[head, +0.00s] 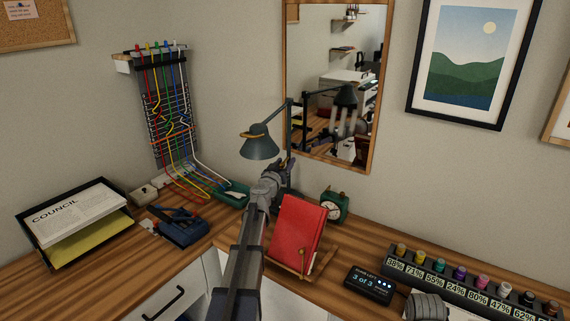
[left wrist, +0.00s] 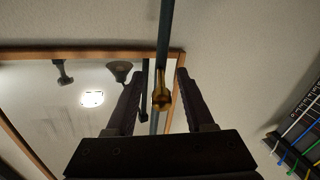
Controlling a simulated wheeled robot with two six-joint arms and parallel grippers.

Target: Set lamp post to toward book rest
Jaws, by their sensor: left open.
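The desk lamp has a dark green-grey shade (head: 259,148) that hangs to the left of its upright post (head: 290,125). My left gripper (head: 285,164) is at the post, below the shade, and hides part of it. In the left wrist view my left gripper (left wrist: 158,88) is open. The dark post and a brass-coloured knob (left wrist: 162,95) show between its two fingers, and I see no finger closed on them. The wooden book rest (head: 318,262) holds a red book (head: 298,235) in front of the lamp, to the right of my forearm.
A wood-framed mirror (head: 289,80) hangs behind the lamp and reflects the lamp and arm. A green clock (head: 335,205) stands right of the post. A green tray (head: 233,193) lies left of it. A paper tray (head: 75,222) and a row of jars (head: 470,280) flank the corner.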

